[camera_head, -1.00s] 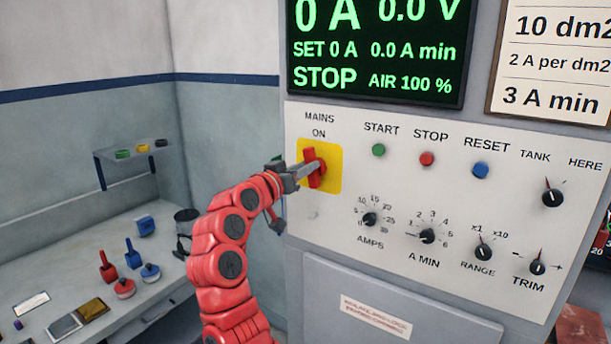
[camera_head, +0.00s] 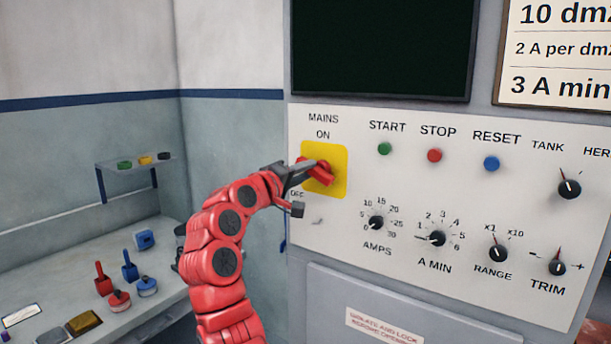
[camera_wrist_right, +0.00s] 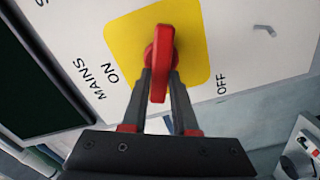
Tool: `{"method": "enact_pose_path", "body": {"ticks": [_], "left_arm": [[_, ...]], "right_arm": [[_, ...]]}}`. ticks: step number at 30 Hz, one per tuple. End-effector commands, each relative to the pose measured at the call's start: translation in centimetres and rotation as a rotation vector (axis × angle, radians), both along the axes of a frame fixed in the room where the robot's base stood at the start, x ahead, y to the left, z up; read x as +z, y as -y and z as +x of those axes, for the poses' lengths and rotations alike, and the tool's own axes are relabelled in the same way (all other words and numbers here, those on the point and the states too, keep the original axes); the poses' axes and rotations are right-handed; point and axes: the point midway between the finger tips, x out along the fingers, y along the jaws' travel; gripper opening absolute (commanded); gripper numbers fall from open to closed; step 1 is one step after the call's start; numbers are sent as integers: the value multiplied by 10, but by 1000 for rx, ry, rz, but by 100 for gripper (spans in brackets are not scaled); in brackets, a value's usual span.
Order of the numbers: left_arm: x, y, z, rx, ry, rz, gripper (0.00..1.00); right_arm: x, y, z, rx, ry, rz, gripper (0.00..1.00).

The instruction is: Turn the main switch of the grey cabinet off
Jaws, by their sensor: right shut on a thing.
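The main switch is a red handle (camera_head: 323,174) on a yellow plate (camera_head: 338,156) at the upper left of the grey cabinet's white panel (camera_head: 350,205). MAINS and ON are printed above it, and OFF to its lower left. In the head view the handle slants from upper left to lower right. My right gripper (camera_head: 306,167) is shut on it. The right wrist view shows the handle (camera_wrist_right: 162,60) between both fingers (camera_wrist_right: 161,84), with ON to the left and OFF to the right. The cabinet's display (camera_head: 385,45) is dark. My left gripper is out of view.
Green (camera_head: 385,149), red (camera_head: 435,155) and blue (camera_head: 492,163) buttons sit right of the switch, with black knobs such as AMPS (camera_head: 376,223) below. A bench (camera_head: 150,318) with red and blue items and a small wall shelf (camera_head: 125,170) are at the left.

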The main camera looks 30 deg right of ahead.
Motion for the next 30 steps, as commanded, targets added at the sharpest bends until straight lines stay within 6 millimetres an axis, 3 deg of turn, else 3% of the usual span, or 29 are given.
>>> {"method": "enact_pose_path", "body": {"ticks": [15, 30], "left_arm": [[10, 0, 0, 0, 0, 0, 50], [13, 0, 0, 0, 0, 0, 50]], "right_arm": [[-6, -1, 2, 2, -333, -137, 0], [-8, -1, 2, 2, -403, -165, 0]]}}
